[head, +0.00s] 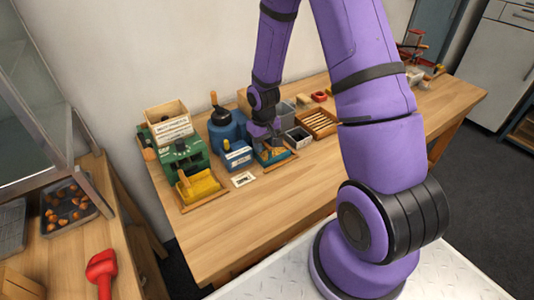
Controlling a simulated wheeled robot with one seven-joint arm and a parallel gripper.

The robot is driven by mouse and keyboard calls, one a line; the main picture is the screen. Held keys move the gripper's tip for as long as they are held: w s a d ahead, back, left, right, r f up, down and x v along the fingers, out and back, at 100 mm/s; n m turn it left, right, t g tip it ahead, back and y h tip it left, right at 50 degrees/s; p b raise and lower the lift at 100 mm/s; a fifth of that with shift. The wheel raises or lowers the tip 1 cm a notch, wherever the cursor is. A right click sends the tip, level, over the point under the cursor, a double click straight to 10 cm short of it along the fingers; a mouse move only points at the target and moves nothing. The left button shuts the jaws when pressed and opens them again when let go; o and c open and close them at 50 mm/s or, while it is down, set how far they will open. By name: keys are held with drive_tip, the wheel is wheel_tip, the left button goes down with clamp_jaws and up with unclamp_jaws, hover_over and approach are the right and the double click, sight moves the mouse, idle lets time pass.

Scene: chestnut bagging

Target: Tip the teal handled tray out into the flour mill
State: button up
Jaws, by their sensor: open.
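A small teal tray (291,155) with yellowish-brown contents sits on the wooden bench, just right of the blue machine. My gripper (267,140) is open and reaches down over this tray. It hides the tray's back part, and I cannot tell whether the fingers touch it. A green machine (181,152) with a wooden hopper (166,114) on top stands at the bench's left end and looks like the flour mill. A label on the hopper is too small to read. A yellow piece (198,186) lies at its front.
A slotted wooden rack (318,123) and small bins (298,137) stand to the right. The bench front (240,215) is clear. A chestnut tray (70,207) and red scoop (101,270) are at left.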

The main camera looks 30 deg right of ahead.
clamp_jaws()
drive_tip(key=shift+r, duration=2.55)
